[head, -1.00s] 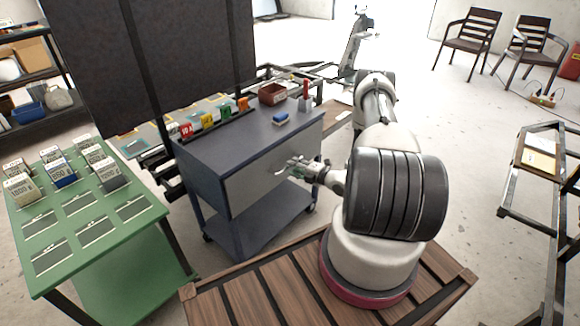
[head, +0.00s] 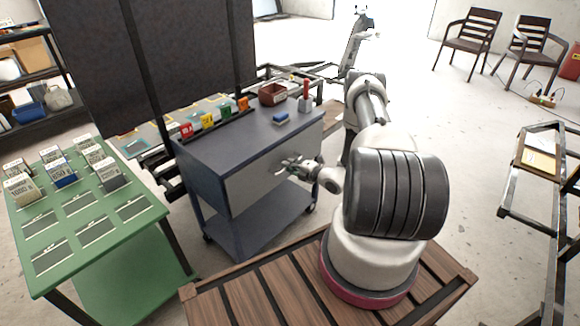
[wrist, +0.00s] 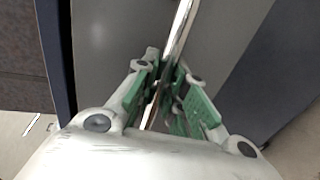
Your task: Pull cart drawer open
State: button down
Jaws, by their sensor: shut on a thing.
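The blue-grey cart (head: 245,140) stands in front of me. Its grey drawer front (head: 243,190) faces me and looks about flush with the cart body. My gripper (head: 282,166) is at the right half of this front. In the wrist view, the shiny metal bar handle (wrist: 183,25) runs between the green-padded fingers of my gripper (wrist: 163,88). The fingers are shut on the handle. The fingers hide part of the bar. The drawer's inside is not visible.
The cart top holds a dark red bin (head: 272,94), a blue block (head: 281,118) and a red-handled tool in a holder (head: 306,98). A green table (head: 105,225) with several labelled weights stands left. My wooden-slatted base is close to the cart's front.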

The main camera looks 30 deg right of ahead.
jog(key=f+v, duration=0.2)
jog(key=v, duration=0.9)
jog(key=s+f+v, duration=0.1)
jog(key=f+v, duration=0.1)
jog(key=v, duration=0.8)
jog(key=shift+s+d+f, duration=0.25)
jog(key=shift+s, duration=0.05)
jog(key=c, duration=1.5)
grip_release()
jog(key=shift+o, duration=0.2)
jog(key=v, duration=1.2)
jog(key=shift+f, duration=0.1)
